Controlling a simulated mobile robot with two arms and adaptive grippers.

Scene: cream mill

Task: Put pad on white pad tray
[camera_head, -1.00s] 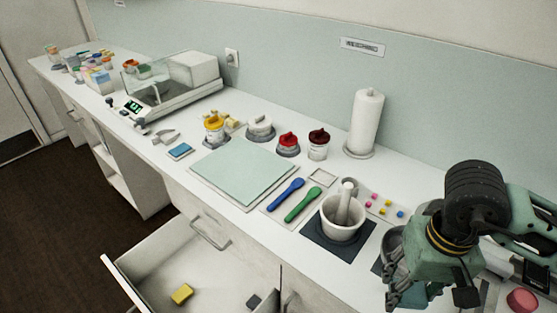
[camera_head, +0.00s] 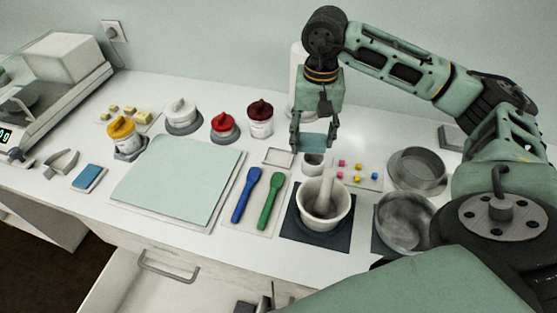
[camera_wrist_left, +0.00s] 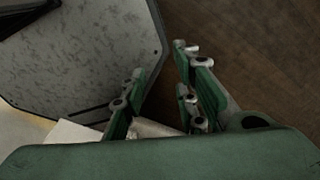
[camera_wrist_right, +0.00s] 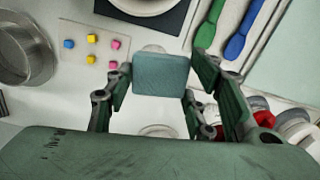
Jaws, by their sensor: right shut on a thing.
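A dull teal pad (camera_wrist_right: 160,73) is held between the fingers of my right gripper (camera_head: 314,143). In the head view the gripper points down above the counter, behind the mortar and in front of the paper roll. The small white pad tray (camera_head: 279,157) lies on the counter left of the gripper, behind the blue and green spoons. It looks empty. The pad is above the counter and apart from the tray. My left gripper (camera_wrist_left: 158,64) shows only in its wrist view, open with nothing between its fingers.
The mortar (camera_head: 323,208) with its pestle stands in front of the gripper. A small white cup (camera_head: 313,168) is just below it. Red-lidded jars (camera_head: 224,126) stand behind and left. Coloured cubes (camera_head: 358,178) and metal pans (camera_head: 417,169) are to the right. An open drawer (camera_head: 130,285) juts out below.

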